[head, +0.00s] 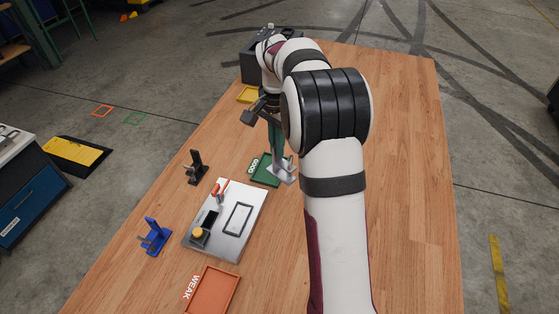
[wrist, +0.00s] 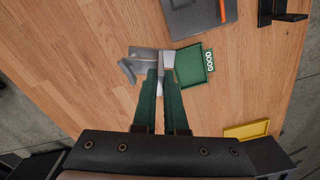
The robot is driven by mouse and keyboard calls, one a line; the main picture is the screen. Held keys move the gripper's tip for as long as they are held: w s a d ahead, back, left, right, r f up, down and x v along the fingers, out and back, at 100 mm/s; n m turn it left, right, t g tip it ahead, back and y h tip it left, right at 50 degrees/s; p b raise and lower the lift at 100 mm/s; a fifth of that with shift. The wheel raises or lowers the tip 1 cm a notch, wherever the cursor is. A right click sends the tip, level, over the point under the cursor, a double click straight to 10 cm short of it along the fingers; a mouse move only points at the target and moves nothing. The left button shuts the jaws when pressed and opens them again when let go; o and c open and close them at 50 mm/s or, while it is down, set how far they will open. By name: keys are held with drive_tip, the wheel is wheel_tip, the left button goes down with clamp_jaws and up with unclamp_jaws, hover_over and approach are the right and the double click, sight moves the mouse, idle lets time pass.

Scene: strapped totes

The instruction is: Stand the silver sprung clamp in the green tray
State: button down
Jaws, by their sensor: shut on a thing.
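The silver sprung clamp (head: 284,174) is held between the green fingers of my gripper (head: 278,152). In the wrist view the clamp (wrist: 142,62) shows at the tips of the fingers (wrist: 159,80), with its flat base and a lever part visible. The green tray (head: 262,180), labelled GOOD, is right beside it; in the wrist view the tray (wrist: 190,66) lies just right of the clamp. In the head view the clamp overlaps the tray's right side. I cannot tell how high the clamp is above the table.
A metal plate (head: 229,247) with a yellow button lies nearer. A black clamp (head: 197,170) and a blue clamp (head: 152,237) stand at left. An orange tray (head: 212,292) labelled WEAK is in front, a yellow tray (head: 246,95) behind. The table's right side is clear.

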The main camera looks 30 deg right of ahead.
drive_tip(key=w+d+f+n, duration=0.1)
drive_tip(key=w+f+n, duration=0.3)
drive_tip(key=n, duration=0.7)
drive_tip(key=w+f+n, duration=0.4)
drive_tip(key=w+n, duration=0.1)
drive_tip(key=n, duration=0.7)
drive_tip(key=shift+w+d, duration=0.2)
drive_tip(key=shift+d, duration=0.2)
drive_tip(key=shift+f, duration=0.4)
drive_tip(key=shift+f, duration=0.3)
drive_tip(key=shift+f, duration=0.15)
drive_tip(key=shift+f, duration=0.75)
